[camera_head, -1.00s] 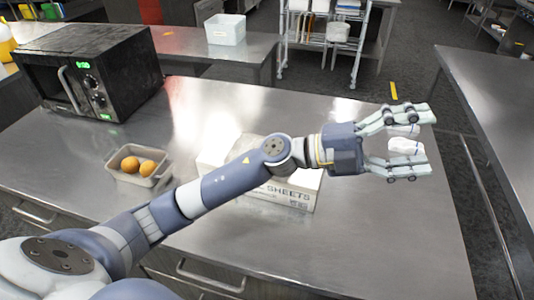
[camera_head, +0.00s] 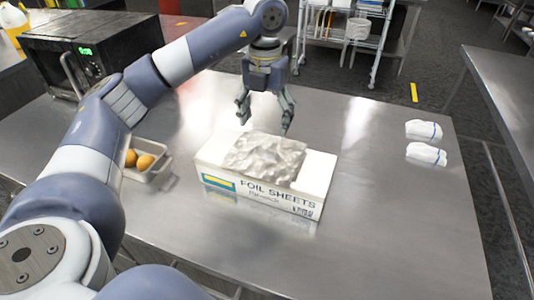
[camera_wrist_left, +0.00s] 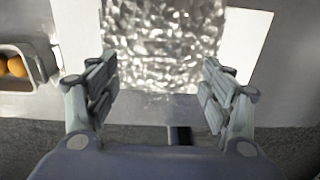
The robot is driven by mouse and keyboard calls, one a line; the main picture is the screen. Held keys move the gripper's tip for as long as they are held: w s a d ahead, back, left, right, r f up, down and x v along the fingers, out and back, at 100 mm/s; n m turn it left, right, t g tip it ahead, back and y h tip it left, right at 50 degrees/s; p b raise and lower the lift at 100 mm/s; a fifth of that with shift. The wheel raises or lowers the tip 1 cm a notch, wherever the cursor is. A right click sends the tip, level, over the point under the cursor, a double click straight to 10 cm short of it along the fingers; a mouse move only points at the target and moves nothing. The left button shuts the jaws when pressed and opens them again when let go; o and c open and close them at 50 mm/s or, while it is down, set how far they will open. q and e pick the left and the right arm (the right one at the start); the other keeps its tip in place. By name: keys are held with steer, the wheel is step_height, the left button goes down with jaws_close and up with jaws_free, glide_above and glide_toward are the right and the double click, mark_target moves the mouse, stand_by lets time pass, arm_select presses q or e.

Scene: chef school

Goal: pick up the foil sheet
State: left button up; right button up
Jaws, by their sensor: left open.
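The foil sheet (camera_head: 265,157) is a crumpled silver piece lying on top of a white box labelled FOIL SHEETS (camera_head: 318,175). It also shows in the left wrist view (camera_wrist_left: 165,40), ahead of the fingers. My left gripper (camera_head: 265,117) is open and empty, pointing down just behind the foil in the head view. In the left wrist view its two fingers (camera_wrist_left: 160,92) stand apart, one on each side of the foil's near edge. I cannot tell the exact height of the fingers above the foil. My right gripper is not in view.
A grey bin with oranges (camera_head: 150,175) sits left of the box, partly behind my left arm. A black microwave (camera_head: 95,50) stands at the back left. Two folded white cloths (camera_head: 425,153) lie at the right. The steel counter (camera_head: 390,220) is clear right of the box.

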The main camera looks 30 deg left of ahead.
mark_target(265, 149)
arm_select(q)
step_height(265, 149, down, 4)
steer(key=shift+r+p, duration=0.25)
steer(key=shift+p, duration=0.05)
steer(key=shift+f+p, duration=0.4)
steer(key=shift+f, duration=0.2)
step_height(265, 149, down, 4)
steer(key=shift+r+p, duration=0.2)
steer(key=shift+p, duration=0.5)
steer(key=shift+f, duration=0.35)
steer(key=c, duration=1)
